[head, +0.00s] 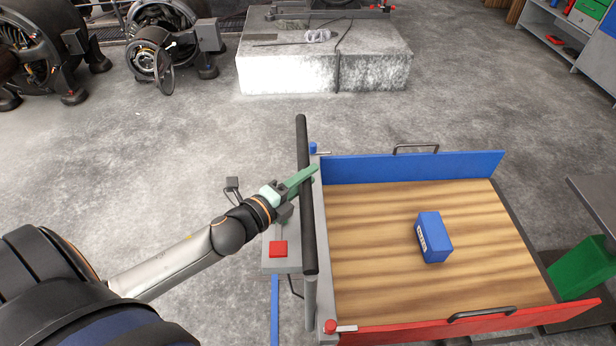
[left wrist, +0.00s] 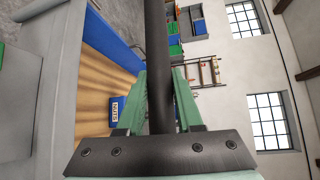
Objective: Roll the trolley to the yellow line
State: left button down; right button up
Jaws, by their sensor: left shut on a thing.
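The trolley has a wooden deck (head: 370,235), a blue side panel (head: 420,166) at the far side and a red side panel (head: 470,328) at the near side. In the left wrist view, the bar (left wrist: 157,50) runs between the fingers (left wrist: 160,85). A blue box (head: 434,238) with a white label lies on the deck. My right gripper is out of view. No yellow line shows in either view.
A concrete block (head: 290,75) with loose items on top stands at the back. Dark dynamos (head: 155,50) stand at the back left. A green bin (head: 580,268) is close to the trolley's right end. Grey floor (head: 470,115) lies open between the trolley and the block.

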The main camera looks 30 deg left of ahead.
pick_arm(q)
jog(key=c, duration=0.6)
grip_release()
jog(key=shift+s, duration=0.15)
jog(key=b+v, duration=0.1)
jog(key=v, duration=1.1)
jog(key=shift+s+a, duration=0.15)
jog(key=shift+r, duration=0.1)
